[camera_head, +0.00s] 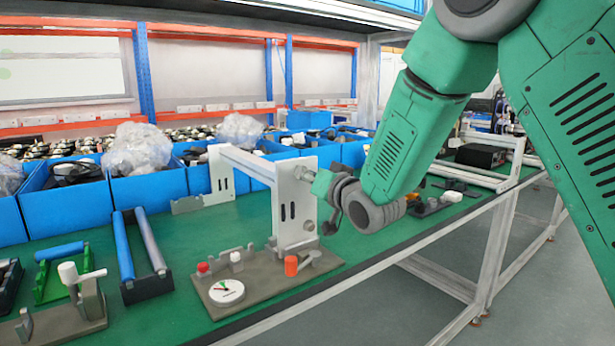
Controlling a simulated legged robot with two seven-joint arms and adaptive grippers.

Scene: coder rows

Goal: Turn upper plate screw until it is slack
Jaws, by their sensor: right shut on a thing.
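A white upright plate (290,218) stands on a grey-brown base, joined by a white bar (243,160) to a second white plate (221,174) behind it on the left. The upper plate screw (304,173) is on the plate's right side, near its top. My right gripper (318,181) reaches in from the right and is shut on this screw; its fingers partly hide it. A lower screw (309,226) shows further down on the same side. How tight the upper screw is cannot be seen. My left gripper is not in view.
The base (255,289) carries a round dial (226,292), a red cap (291,265) and small knobs. A dark holder with blue and grey rollers (146,287) lies to the left. Blue bins (150,190) line the back. The table's front edge runs close by on the right.

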